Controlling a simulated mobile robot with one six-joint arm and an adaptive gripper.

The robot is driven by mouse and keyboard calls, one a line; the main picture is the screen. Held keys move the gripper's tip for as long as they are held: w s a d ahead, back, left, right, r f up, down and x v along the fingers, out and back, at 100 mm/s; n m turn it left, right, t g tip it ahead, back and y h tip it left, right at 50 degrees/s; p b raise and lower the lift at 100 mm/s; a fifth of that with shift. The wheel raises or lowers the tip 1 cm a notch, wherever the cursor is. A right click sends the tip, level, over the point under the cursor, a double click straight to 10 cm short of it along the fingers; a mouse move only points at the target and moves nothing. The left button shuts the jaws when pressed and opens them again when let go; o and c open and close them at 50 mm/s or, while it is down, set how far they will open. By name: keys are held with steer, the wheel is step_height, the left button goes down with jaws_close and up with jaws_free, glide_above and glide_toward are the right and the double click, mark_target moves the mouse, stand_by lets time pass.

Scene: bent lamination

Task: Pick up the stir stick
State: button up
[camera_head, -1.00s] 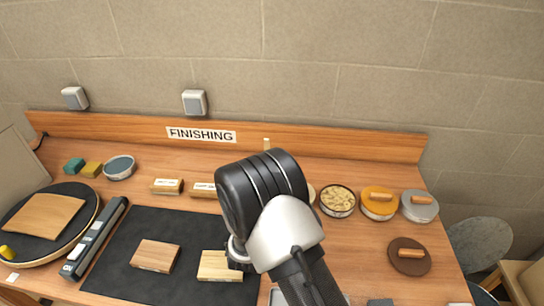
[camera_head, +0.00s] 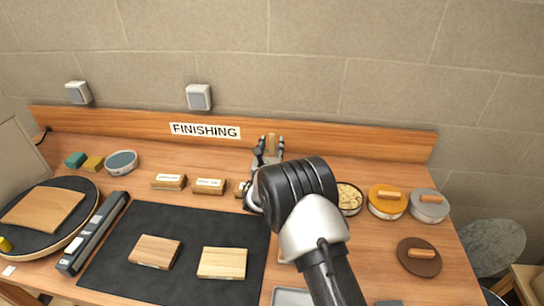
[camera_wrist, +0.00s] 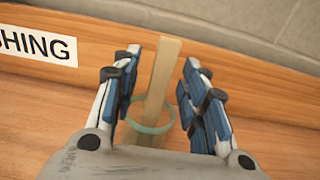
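The stir stick (camera_wrist: 160,78) is a flat, pale wooden strip. In the wrist view it stands tilted out of a glass jar with a greenish rim (camera_wrist: 168,128). My gripper (camera_wrist: 157,75) is open, with one blue-padded finger on each side of the stick and a gap to both. In the head view my gripper (camera_head: 270,150) is at the back of the bench, and the stick's top (camera_head: 271,143) shows between its fingers. My arm and hand hide the jar there.
The wooden backboard with the FINISHING sign (camera_head: 205,131) rises close behind. Labelled blocks (camera_head: 208,186) lie to the left. A tin of pale pieces (camera_head: 349,198), an orange-lidded tin (camera_head: 387,203) and a grey-lidded tin (camera_head: 428,207) stand to the right. A black mat (camera_head: 200,228) lies in front.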

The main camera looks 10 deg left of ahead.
steer(key=shift+w, duration=0.6)
steer(key=shift+c, duration=0.4)
steer(key=c, duration=0.8)
